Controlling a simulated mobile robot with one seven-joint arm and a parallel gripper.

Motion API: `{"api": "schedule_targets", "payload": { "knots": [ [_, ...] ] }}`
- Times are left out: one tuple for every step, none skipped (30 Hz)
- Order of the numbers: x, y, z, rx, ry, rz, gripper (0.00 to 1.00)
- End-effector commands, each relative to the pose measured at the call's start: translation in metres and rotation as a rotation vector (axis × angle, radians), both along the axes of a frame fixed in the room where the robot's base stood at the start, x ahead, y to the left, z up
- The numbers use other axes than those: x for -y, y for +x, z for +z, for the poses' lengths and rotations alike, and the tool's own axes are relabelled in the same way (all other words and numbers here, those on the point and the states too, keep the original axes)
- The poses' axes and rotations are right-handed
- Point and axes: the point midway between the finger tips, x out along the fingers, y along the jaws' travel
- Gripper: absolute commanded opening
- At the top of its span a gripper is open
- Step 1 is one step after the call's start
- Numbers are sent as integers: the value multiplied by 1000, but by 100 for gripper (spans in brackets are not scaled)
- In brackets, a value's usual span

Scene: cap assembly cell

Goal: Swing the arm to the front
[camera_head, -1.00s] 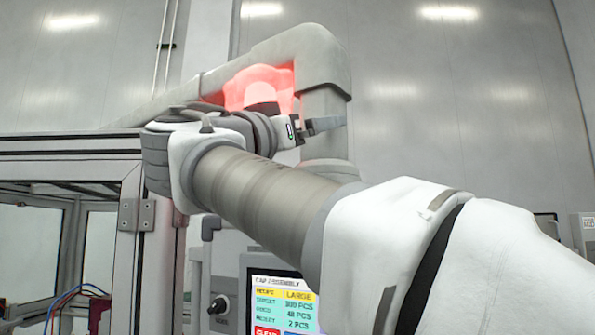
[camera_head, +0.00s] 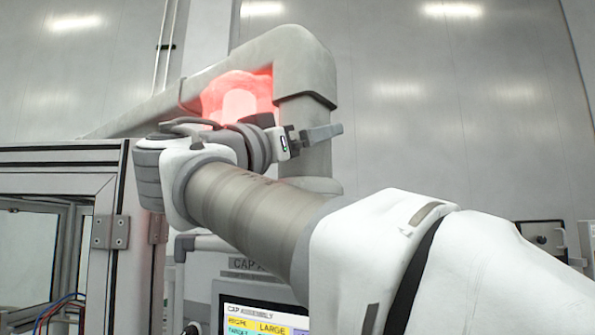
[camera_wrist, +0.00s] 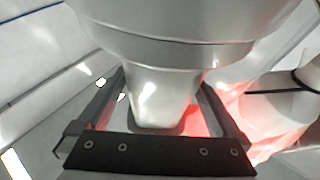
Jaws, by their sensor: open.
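My arm reaches from the lower right toward the upper left in the head view and bends back at the wrist. My gripper (camera_head: 322,133) is at its end, pointing right. It overlaps the thick grey pipe (camera_head: 305,65) in the picture; I cannot tell the gap between them. The jaws are open and I see nothing held. In the wrist view a dark bar with screws crosses the bottom, with a dark side piece at each end. A pale rounded body with a narrower lower part fills the space between and above them.
A red glowing lamp (camera_head: 238,98) sits behind my wrist. A metal-framed cell with clear panels (camera_head: 110,210) stands at the left, close to my wrist. A cap assembly screen (camera_head: 262,318) is below my arm. Dark-fronted equipment (camera_head: 540,240) stands at the right. The upper right is clear before the wall.

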Motion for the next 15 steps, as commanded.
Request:
{"api": "schedule_targets", "payload": {
  "knots": [
    [0, 0, 0, 0, 0, 0, 100],
    [0, 0, 0, 0, 0, 0, 100],
    [0, 0, 0, 0, 0, 0, 100],
    [0, 0, 0, 0, 0, 0, 100],
    [0, 0, 0, 0, 0, 0, 96],
    [0, 0, 0, 0, 0, 0, 89],
    [0, 0, 0, 0, 0, 0, 84],
    [0, 0, 0, 0, 0, 0, 78],
    [0, 0, 0, 0, 0, 0, 71],
    [0, 0, 0, 0, 0, 0, 66],
    [0, 0, 0, 0, 0, 0, 60],
    [0, 0, 0, 0, 0, 0, 53],
    [0, 0, 0, 0, 0, 0, 48],
    [0, 0, 0, 0, 0, 0, 42],
    [0, 0, 0, 0, 0, 0, 35]
  ]
}}
